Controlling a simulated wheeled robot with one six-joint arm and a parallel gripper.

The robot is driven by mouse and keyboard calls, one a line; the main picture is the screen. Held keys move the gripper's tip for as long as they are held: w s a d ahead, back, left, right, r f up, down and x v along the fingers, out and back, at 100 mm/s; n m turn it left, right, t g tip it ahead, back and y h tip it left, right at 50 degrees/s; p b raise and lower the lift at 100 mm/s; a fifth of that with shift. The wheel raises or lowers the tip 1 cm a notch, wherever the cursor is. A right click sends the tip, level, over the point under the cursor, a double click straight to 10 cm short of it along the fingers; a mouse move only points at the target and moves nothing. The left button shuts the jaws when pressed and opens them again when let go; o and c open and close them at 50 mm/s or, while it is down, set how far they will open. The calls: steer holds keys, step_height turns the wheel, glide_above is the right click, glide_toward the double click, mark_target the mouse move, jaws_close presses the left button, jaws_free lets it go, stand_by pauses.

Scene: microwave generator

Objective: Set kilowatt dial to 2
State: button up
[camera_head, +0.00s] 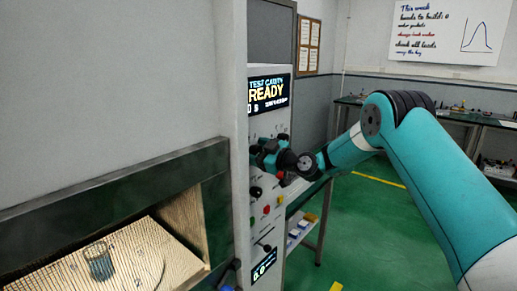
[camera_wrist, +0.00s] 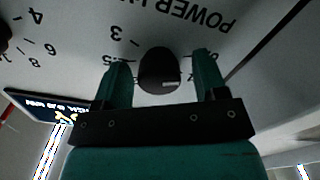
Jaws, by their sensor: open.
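The kilowatt dial (camera_wrist: 158,66) is a dark round knob on the white panel in the wrist view, under upside-down "POWER" lettering. A short light mark shows on its lower right edge in the picture. The printed 3 and 2.5 lie on its left; other marks on its right are partly hidden by a finger. My gripper (camera_wrist: 160,60) is open, with one teal finger on each side of the dial; a gap shows on the left, and contact on the right cannot be told. In the head view my gripper (camera_head: 258,154) is at the panel and hides the dial.
The control panel (camera_head: 242,110) has a "READY" display (camera_head: 268,92) above and several knobs and buttons below my gripper. Another black knob (camera_wrist: 4,36) with its own scale is at the wrist view's left edge. The open cavity at lower left holds a glass beaker (camera_head: 99,262).

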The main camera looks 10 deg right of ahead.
steer(key=shift+c, duration=0.3)
steer(key=c, duration=0.9)
